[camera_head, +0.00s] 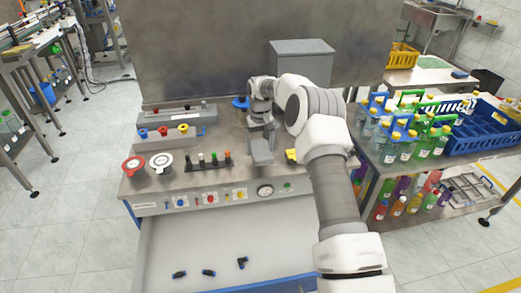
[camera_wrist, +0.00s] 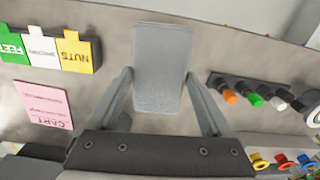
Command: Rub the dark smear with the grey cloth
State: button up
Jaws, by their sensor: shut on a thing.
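The grey cloth shows as a folded grey pad (camera_wrist: 160,55) in the wrist view, between the two fingers of my gripper (camera_wrist: 159,82). In the head view the grey cloth (camera_head: 262,153) is below my gripper (camera_head: 263,136), over the right part of the metal bench top. My gripper is shut on the cloth. I cannot tell whether the cloth touches the surface. I cannot make out the dark smear in either view; the cloth or my arm may hide it.
A rack of coloured knobs (camera_head: 208,161) stands left of the cloth. Labelled blocks (camera_wrist: 45,50) and a pink card (camera_wrist: 44,105) are near. An open drawer (camera_head: 215,245) juts out in front. Bottles crowd the right table.

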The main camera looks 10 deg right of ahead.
jog(key=shift+r+p, duration=0.6)
jog(key=shift+r, duration=1)
